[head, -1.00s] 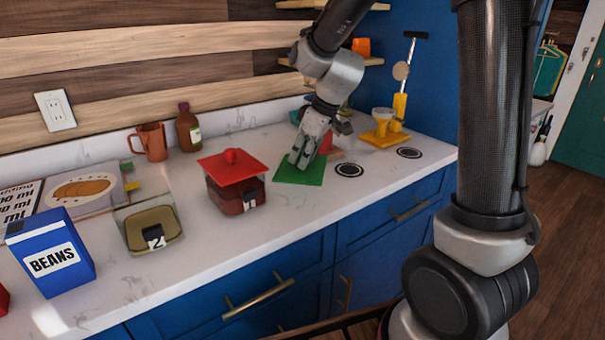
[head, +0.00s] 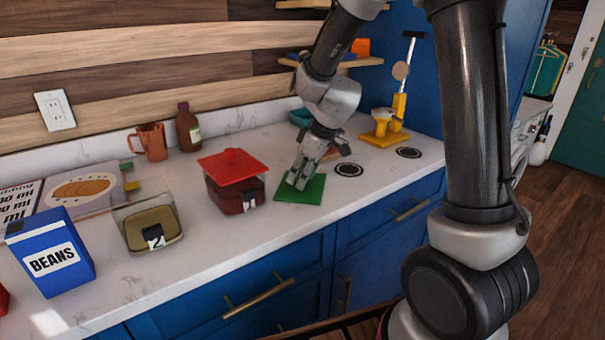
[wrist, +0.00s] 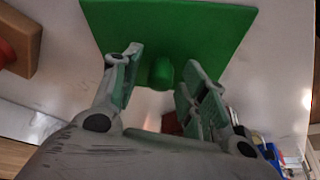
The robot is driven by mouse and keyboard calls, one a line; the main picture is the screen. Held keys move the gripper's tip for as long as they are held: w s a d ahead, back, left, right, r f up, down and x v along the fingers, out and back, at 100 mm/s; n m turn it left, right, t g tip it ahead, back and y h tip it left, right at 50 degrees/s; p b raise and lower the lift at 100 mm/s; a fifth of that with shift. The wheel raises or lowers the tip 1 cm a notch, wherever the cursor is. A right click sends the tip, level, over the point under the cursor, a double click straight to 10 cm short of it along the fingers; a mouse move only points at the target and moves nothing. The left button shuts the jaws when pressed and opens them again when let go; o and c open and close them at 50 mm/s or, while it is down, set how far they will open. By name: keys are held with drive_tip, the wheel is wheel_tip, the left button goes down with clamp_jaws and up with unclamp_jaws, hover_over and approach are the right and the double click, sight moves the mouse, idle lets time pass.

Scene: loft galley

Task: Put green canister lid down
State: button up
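The green canister lid (head: 312,192) is a flat square that appears to lie on the white counter, right of the red-lidded canister. In the wrist view the lid (wrist: 205,30) shows its round green knob (wrist: 160,74). My gripper (head: 298,182) is over the lid, pointing down. In the wrist view my gripper (wrist: 161,72) has its fingers spread on either side of the knob, with gaps visible. Left on the counter stands an open clear canister (head: 152,228) labelled 2, with tan contents.
A red-lidded canister (head: 235,182) labelled 1 stands close left of the green lid. A black-ringed disc (head: 349,170) lies just right of it. A blue beans box (head: 52,252), copper mug (head: 152,142) and brown bottle (head: 188,128) stand farther left. Counter in front is clear.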

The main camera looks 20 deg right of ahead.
drive_tip(key=v, duration=1.2)
drive_tip(key=s+d+r+m+h, duration=0.1)
drive_tip(key=s+d+m, duration=0.2)
drive_tip(key=s, duration=0.4)
drive_tip(key=s+d+r+m+h, duration=0.1)
drive_tip(key=s+d+r+m, duration=0.1)
drive_tip(key=s, duration=0.6)
drive_tip(key=s+d+r+m+t+h, duration=0.1)
drive_tip(key=s+d+m, duration=0.3)
drive_tip(key=s+d, duration=0.2)
drive_tip(key=shift+s+r+m, duration=0.2)
drive_tip(key=shift+s+m, duration=0.1)
drive_tip(key=shift+s, duration=0.85)
